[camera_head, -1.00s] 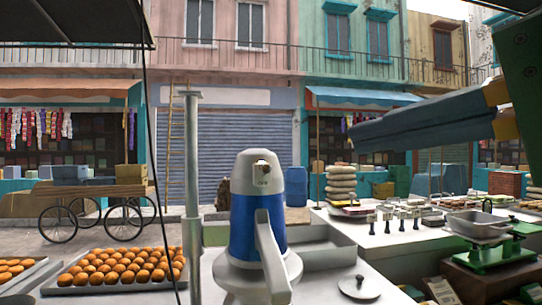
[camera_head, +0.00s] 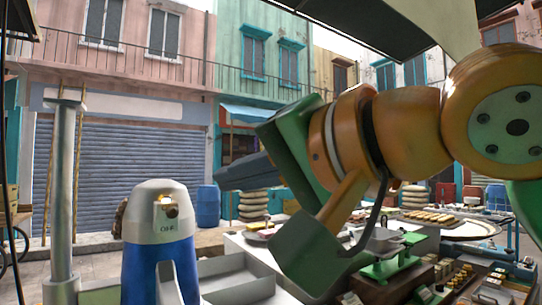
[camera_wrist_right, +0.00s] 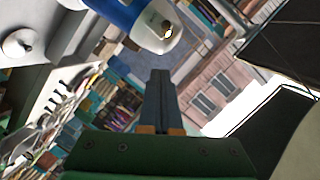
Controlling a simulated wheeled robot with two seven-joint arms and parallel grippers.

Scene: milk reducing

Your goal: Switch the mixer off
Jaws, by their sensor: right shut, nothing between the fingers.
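The mixer (camera_head: 160,245) has a blue body and a grey-white top with a small brass-coloured switch and dark lettering on its face. It stands upright at the lower left in the head view. In the right wrist view the mixer (camera_wrist_right: 150,25) shows at the top, its switch near the edge of the white head. My right gripper (camera_head: 222,178) is shut and empty, to the right of the mixer's top and apart from it. Its closed dark fingers (camera_wrist_right: 160,75) point up toward the mixer's head in the wrist view. My left gripper is not in view.
A metal post (camera_head: 62,190) stands left of the mixer. A grey tray (camera_head: 235,283) lies right of it on the counter. A green scale (camera_head: 392,255) and small goods stand farther right, partly behind my arm. The space between gripper and mixer looks clear.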

